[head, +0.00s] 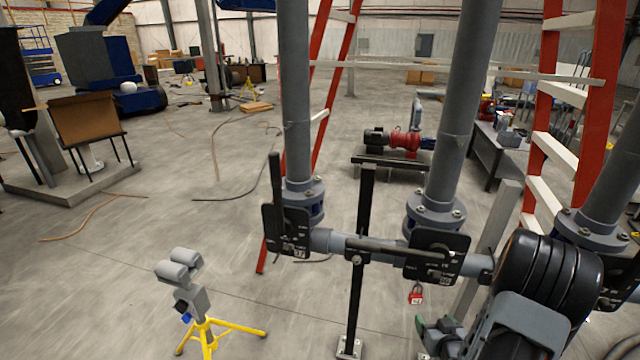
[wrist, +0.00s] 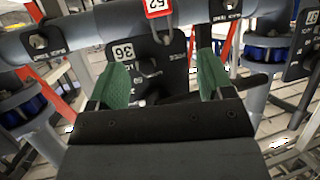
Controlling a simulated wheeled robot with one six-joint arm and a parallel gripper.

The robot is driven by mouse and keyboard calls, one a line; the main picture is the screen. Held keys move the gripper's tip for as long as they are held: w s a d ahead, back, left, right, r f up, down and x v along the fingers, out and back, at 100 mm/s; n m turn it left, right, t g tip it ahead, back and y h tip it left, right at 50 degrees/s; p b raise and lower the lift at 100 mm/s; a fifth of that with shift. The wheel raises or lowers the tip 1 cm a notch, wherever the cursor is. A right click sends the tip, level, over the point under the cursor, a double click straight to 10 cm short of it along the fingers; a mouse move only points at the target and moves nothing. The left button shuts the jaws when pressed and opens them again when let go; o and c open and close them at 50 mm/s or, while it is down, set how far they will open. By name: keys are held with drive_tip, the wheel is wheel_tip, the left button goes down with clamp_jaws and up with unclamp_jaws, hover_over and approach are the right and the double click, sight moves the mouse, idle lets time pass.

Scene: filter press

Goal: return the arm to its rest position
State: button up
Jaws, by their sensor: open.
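My gripper (wrist: 162,82) shows in the wrist view with its two green fingers apart and nothing between them. Behind the gap is a black plate (wrist: 150,62) marked 36 on a grey pipe. In the head view my gripper (head: 438,330) is at the lower right, below the pipe valves, partly hidden by my dark arm. A red padlock (head: 416,295) hangs from the right valve's black plate, just above the fingers. The padlock (wrist: 157,8) also shows at the top of the wrist view, apart from the fingers.
A grey horizontal pipe (head: 335,240) joins vertical pipes (head: 298,100) close to my arm. A black post (head: 360,270) stands below it. Red ladders (head: 600,90) rise behind. A yellow tripod (head: 208,330) stands at lower left. The floor at left is mostly open.

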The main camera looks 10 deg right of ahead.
drive_tip(key=s+d+f+m+g, duration=0.2)
drive_tip(key=s+f+g, duration=0.4)
drive_tip(key=g, duration=0.1)
drive_tip(key=s+a+r+n+g+y+b, duration=0.1)
drive_tip(key=a+r+n+b, duration=0.3)
drive_tip(key=a+r, duration=1.9)
drive_tip(key=shift+s+a+r+y, duration=0.15)
drive_tip(key=shift+a+r+y, duration=0.2)
drive_tip(key=shift+a+y, duration=0.4)
drive_tip(key=shift+d, duration=0.15)
